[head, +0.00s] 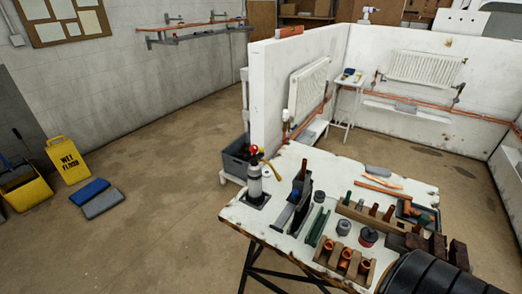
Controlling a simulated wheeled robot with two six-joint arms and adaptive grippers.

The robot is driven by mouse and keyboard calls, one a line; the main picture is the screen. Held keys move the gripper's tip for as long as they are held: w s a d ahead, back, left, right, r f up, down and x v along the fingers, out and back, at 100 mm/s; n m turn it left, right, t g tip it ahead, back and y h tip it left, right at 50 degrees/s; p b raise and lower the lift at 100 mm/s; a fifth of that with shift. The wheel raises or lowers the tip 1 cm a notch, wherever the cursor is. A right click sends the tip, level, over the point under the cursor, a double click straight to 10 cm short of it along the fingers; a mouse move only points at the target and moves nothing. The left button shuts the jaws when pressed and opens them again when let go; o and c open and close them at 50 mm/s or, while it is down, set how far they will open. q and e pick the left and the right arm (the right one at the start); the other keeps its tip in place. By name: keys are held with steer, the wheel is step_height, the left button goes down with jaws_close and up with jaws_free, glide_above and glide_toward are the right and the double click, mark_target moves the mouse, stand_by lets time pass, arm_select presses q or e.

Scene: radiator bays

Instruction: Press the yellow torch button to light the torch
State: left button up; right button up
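The torch (254,184) stands upright at the left end of the white worktable (330,165). It has a pale cylinder on a dark base and a red part at its top. A small yellow spot beside the red part looks like the yellow button (261,150). A thin brass-coloured tube reaches right and down from the top. I cannot make out a flame. Neither of my grippers shows in the head view. A black ribbed shape at the bottom right corner covers part of the table's near right side.
A dark upright tool (299,197) stands just right of the torch. Wooden racks with copper fittings (346,261) and a grey tray (428,213) crowd the table's right half. A white partition (268,95) rises behind.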

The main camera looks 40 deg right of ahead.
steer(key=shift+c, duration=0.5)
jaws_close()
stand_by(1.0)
